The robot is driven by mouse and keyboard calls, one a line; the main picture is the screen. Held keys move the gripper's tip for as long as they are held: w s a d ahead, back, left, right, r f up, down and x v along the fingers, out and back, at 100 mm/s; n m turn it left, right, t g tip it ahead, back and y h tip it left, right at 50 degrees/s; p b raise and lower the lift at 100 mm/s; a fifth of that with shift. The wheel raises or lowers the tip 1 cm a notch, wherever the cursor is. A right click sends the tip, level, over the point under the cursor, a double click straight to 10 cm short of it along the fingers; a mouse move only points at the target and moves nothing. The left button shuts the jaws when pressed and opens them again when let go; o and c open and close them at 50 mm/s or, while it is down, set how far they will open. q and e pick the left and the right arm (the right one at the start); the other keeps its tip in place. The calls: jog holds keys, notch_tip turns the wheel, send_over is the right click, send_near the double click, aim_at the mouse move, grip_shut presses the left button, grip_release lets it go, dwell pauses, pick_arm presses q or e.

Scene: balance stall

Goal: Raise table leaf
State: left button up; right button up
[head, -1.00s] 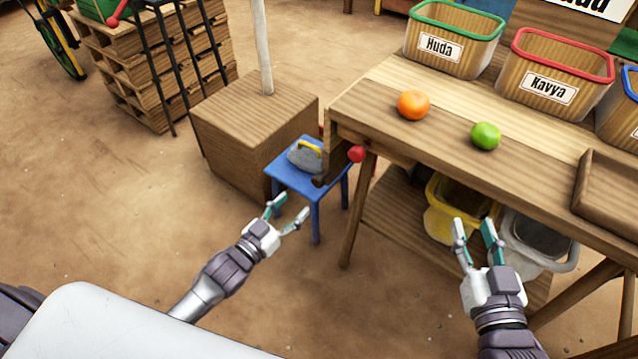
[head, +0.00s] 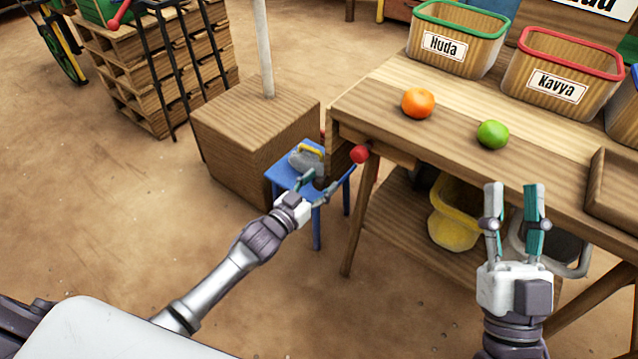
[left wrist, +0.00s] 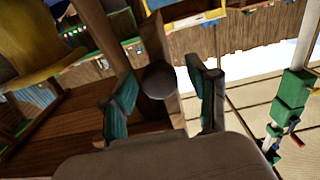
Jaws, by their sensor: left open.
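The wooden table leaf (head: 338,158) hangs down at the left end of the stall table (head: 455,140). A red round knob (head: 360,153) shows beside it. My left gripper (head: 328,175) is open in front of the leaf, its fingers covering part of it; one fingertip appears close to the red knob. In the left wrist view a dark round knob (left wrist: 158,80) shows between the two open fingers, in front of a wooden board (left wrist: 157,42). I cannot tell whether the fingers touch it. My right gripper (head: 514,205) is open and empty in front of the table.
A blue stool (head: 288,178) with a grey, yellow-handled iron (head: 306,160) stands behind my left gripper, beside a wooden box (head: 250,125). An orange (head: 418,102), a green lime (head: 492,134) and labelled bins (head: 455,45) are on the table. Open floor lies at left.

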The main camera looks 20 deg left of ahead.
pick_arm(q)
grip_shut()
